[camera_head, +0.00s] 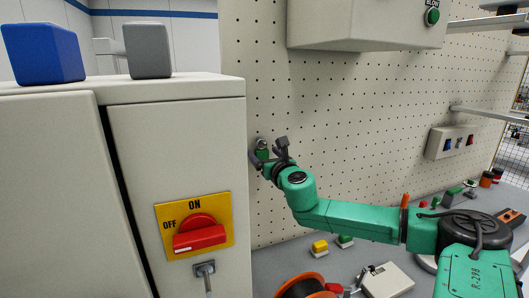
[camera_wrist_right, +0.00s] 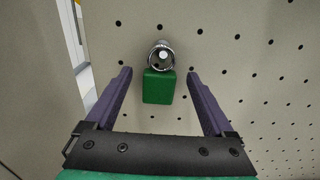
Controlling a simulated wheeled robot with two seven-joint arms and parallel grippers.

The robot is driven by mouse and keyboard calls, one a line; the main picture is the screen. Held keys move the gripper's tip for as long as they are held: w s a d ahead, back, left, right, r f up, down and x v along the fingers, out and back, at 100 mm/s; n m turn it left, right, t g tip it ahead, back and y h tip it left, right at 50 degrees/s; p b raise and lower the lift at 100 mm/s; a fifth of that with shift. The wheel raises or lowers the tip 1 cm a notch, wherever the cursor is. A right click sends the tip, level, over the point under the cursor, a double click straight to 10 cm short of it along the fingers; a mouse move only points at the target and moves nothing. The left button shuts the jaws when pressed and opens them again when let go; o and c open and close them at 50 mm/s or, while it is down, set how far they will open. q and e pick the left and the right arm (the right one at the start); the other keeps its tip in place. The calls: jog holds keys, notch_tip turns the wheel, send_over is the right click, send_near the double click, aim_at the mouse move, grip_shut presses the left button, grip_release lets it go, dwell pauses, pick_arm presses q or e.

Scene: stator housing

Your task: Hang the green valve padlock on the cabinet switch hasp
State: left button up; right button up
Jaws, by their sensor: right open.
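The green padlock (camera_wrist_right: 158,88) hangs by its metal shackle (camera_wrist_right: 161,55) on the pegboard in the right wrist view. It also shows small in the head view (camera_head: 262,152), partly hidden by the gripper. My right gripper (camera_wrist_right: 158,85) is open, with one finger on each side of the padlock and visible gaps between. In the head view my right gripper (camera_head: 267,160) is at the pegboard, beside the cabinet's right edge. The cabinet hasp (camera_head: 205,269) is a grey metal piece below the red switch (camera_head: 200,233) on its yellow plate. My left gripper is not in view.
The cabinet (camera_head: 175,150) fills the left, with a blue block (camera_head: 43,53) and a grey block (camera_head: 148,50) on top. A grey box (camera_head: 365,25) juts from the pegboard (camera_head: 370,110) above. The bench below holds an orange-rimmed spool (camera_head: 303,287), colored buttons and a white box (camera_head: 387,281).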

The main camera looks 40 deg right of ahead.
grip_shut()
jog(key=shift+s+r, duration=0.2)
jog(key=shift+r, duration=0.4)
jog(key=shift+a, duration=0.1)
jog(key=shift+s+f+b, duration=0.15)
jog(key=shift+s+b, duration=0.1)
jog(key=shift+b, duration=0.2)
jog(key=shift+s+a+b, duration=0.25)
jog(key=shift+s+b, duration=0.3)
jog(key=shift+b, duration=0.2)
jog(key=shift+b+v, duration=0.5)
jog(key=shift+v, duration=0.4)
